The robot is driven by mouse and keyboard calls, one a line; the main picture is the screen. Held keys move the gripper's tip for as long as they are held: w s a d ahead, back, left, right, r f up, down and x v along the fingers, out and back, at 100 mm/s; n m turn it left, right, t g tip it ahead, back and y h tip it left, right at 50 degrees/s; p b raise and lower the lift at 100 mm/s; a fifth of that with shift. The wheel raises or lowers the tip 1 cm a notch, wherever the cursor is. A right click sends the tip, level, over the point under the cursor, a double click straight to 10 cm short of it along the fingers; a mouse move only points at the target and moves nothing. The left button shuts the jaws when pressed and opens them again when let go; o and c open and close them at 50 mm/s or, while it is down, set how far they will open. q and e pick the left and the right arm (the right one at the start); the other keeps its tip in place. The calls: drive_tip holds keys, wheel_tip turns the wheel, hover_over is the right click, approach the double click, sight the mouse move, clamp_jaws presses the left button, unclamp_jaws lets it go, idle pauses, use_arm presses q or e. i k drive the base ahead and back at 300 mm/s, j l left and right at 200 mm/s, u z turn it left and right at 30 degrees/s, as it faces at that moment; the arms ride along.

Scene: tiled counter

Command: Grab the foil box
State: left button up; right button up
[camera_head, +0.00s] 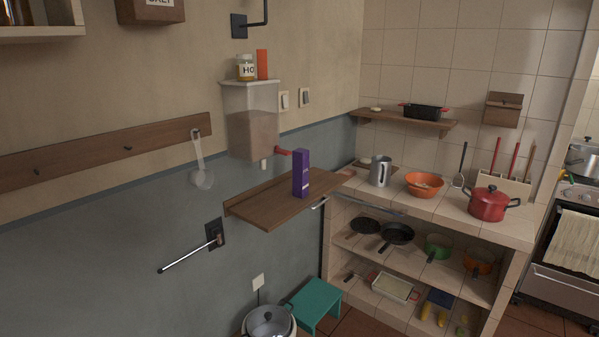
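A tall, narrow purple box (301,174) stands upright on a small wall-mounted wooden shelf (262,207). It looks like the foil box, but its printing is too small to read. The box stands near the shelf's right part, with bare wood to its left. Neither of my grippers is in view, and nothing touches the box except the shelf under it.
A clear dispenser (252,122) hangs on the wall behind the shelf, with a jar (246,67) on top. A metal bar (190,255) juts from the wall below. A teal stool (316,303) stands underneath. A tiled counter (440,206) at right holds a red pot (488,204).

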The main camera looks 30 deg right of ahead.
sight(301, 156)
drive_tip(key=i+l+u, duration=0.1)
drive_tip(key=l+u, duration=0.2)
drive_tip(key=l, duration=1)
drive_tip(key=l+u, duration=0.35)
drive_tip(key=l, duration=0.95)
drive_tip(key=l+u, duration=0.2)
drive_tip(key=l, duration=0.65)
